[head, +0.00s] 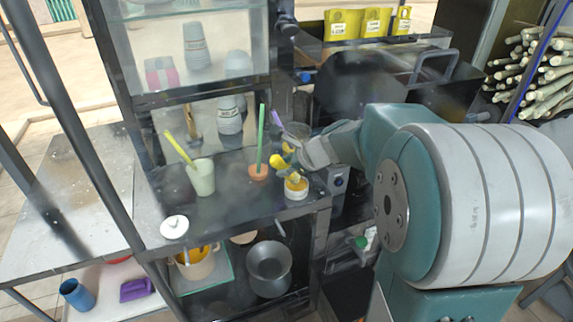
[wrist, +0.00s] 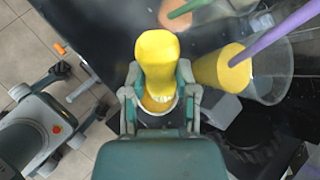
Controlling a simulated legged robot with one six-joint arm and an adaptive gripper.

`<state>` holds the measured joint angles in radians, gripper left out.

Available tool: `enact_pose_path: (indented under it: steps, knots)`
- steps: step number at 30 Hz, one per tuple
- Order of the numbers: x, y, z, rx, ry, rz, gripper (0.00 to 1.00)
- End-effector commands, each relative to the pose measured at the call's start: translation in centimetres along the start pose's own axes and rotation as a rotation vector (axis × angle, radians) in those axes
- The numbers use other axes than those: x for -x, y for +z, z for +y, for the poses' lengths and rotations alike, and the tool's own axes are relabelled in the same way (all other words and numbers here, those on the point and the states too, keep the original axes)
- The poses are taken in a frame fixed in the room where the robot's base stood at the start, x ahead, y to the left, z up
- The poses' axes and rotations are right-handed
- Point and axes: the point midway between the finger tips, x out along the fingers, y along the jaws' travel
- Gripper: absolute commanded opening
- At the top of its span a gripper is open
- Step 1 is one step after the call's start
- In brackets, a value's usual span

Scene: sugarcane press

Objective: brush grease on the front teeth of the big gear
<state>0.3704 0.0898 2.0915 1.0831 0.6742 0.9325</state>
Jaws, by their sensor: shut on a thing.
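My gripper (wrist: 158,80) is shut on a yellow-handled brush (wrist: 157,52). In the head view the brush (head: 281,162) is just above a small white jar (head: 297,194) of orange-yellow grease at the shelf's front right corner. In the wrist view the pale bristles are over or inside the jar's mouth (wrist: 157,104). I cannot tell whether they touch the grease.
A clear cup (wrist: 272,75) with a purple stick stands close right of the brush in the wrist view. Cane stalks (head: 540,70) lie far right.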

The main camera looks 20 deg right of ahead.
Motion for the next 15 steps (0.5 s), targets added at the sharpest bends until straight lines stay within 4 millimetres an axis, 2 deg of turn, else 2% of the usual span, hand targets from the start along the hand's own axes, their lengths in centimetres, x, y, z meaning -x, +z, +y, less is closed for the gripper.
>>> enact_pose_path:
  steps: [15]
  knots:
    - [-0.37, -0.37, 0.19, -0.001, 0.000, 0.000, 0.00]
